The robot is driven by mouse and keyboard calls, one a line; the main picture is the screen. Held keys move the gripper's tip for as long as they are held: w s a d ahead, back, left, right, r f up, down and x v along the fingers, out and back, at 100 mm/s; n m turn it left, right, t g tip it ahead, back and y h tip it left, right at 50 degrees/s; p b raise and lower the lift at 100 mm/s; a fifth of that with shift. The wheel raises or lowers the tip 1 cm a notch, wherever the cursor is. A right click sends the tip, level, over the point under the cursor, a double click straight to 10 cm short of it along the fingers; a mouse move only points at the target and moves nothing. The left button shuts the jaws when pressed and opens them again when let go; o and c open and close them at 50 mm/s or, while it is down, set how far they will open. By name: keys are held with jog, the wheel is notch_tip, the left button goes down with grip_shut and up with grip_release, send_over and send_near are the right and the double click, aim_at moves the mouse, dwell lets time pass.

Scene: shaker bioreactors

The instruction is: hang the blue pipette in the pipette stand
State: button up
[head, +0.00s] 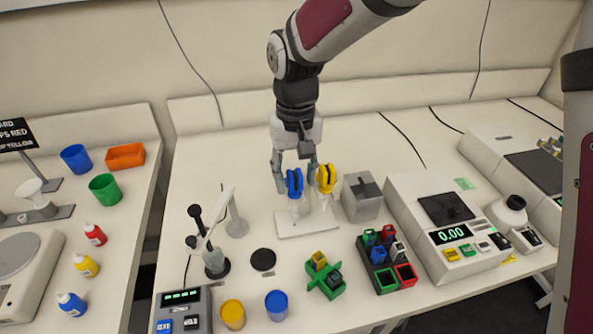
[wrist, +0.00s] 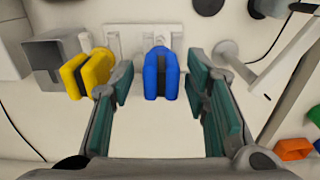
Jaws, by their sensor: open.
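The blue pipette (head: 294,183) is upright at the white pipette stand (head: 306,224), on its left side in the head view. The yellow pipette (head: 326,178) is beside it on the right. In the wrist view the blue pipette (wrist: 160,73) shows between and beyond my two fingers, and the yellow pipette (wrist: 88,72) is to the left. My gripper (head: 294,170) is open, just above and behind the blue pipette; the fingers (wrist: 163,100) are apart, with a gap on each side of it. Whether the blue pipette rests fully in its holder is hard to tell.
A grey box (head: 361,202) stands close right of the stand. A white lamp-like post (head: 236,225) stands to the left. A colored tube rack (head: 385,262), green block (head: 326,282) and black disc (head: 262,260) lie in front. A balance (head: 440,225) is at right.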

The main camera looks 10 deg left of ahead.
jog(key=shift+r+p, duration=1.45)
jog(key=shift+r, duration=2.05)
jog(key=shift+s, duration=0.1)
